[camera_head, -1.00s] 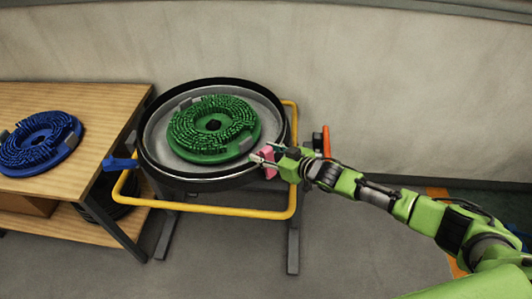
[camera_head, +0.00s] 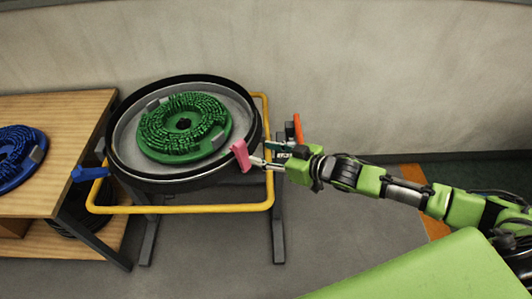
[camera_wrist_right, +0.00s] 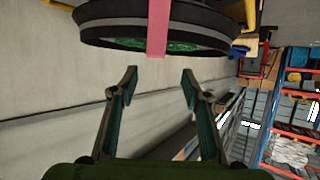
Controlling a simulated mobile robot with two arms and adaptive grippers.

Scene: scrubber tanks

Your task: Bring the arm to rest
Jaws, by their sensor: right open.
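My right gripper (camera_head: 264,154) is open and empty at the right side of the round tank (camera_head: 116,152). In the right wrist view its two fingers (camera_wrist_right: 158,88) stand apart with nothing between them. A pink tab (camera_head: 240,155) is at the tank's right rim, just past the fingertips in the head view. The pink tab also shows in the right wrist view (camera_wrist_right: 157,28), beyond the fingers with a gap. A green bristled scrubber disc (camera_head: 184,127) lies inside the tank. My left gripper is not in view.
The tank sits in a stand with a yellow rail (camera_head: 180,209) and a blue handle (camera_head: 90,174). A wooden table (camera_head: 75,110) at left bears a blue bristled disc (camera_head: 18,156). An orange-red handle (camera_head: 297,128) stands near the gripper. Shelving (camera_wrist_right: 285,110) shows in the wrist view.

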